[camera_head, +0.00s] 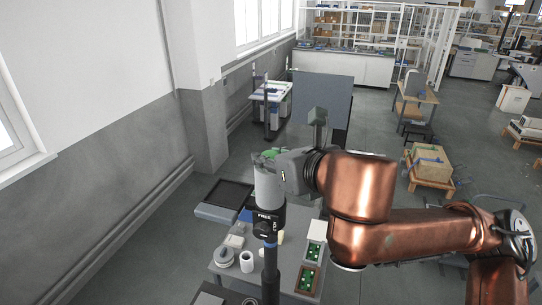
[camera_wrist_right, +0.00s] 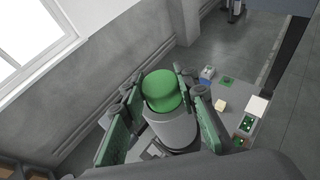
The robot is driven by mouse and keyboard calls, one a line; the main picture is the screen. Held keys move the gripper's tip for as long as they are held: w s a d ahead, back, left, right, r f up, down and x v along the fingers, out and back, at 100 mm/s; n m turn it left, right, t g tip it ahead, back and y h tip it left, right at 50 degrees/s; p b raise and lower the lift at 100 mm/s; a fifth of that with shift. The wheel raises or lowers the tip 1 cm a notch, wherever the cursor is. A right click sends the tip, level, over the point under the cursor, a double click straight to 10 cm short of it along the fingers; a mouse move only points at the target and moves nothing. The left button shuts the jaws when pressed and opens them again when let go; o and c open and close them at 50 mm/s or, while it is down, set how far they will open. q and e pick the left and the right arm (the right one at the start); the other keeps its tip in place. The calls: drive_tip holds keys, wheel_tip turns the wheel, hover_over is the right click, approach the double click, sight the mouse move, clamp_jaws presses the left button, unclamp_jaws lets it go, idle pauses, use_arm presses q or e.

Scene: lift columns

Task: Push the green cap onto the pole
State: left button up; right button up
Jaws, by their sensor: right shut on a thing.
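The green cap (camera_wrist_right: 160,88) shows in the right wrist view, between the fingers of my right gripper (camera_wrist_right: 162,82), which is shut on it. The cap sits at the top end of the grey cylindrical head of the pole (camera_wrist_right: 173,128); I cannot tell how far down it is seated. In the head view the pole (camera_head: 269,190) stands upright, with a grey top, a black collar and a thin dark shaft. My right gripper (camera_head: 270,157) reaches its top from the right, and mostly hides the cap. My left gripper is not in view.
Behind and below the pole is a grey table (camera_head: 232,271) with white cylindrical parts (camera_head: 246,262) and a tray of green pieces (camera_head: 307,279). A dark tray (camera_head: 228,194) lies at its far left. A grey panel (camera_head: 322,92) stands farther back.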

drive_tip(key=shift+f, duration=0.3)
drive_tip(key=o, duration=0.9)
drive_tip(key=shift+a, duration=0.1)
drive_tip(key=shift+o, duration=0.4)
drive_tip(key=o, duration=0.5)
drive_tip(key=shift+r, duration=0.1)
drive_tip(key=shift+r+p, duration=0.4)
drive_tip(key=shift+r, duration=0.1)
drive_tip(key=shift+r+p, duration=0.65)
drive_tip(key=shift+p, duration=0.05)
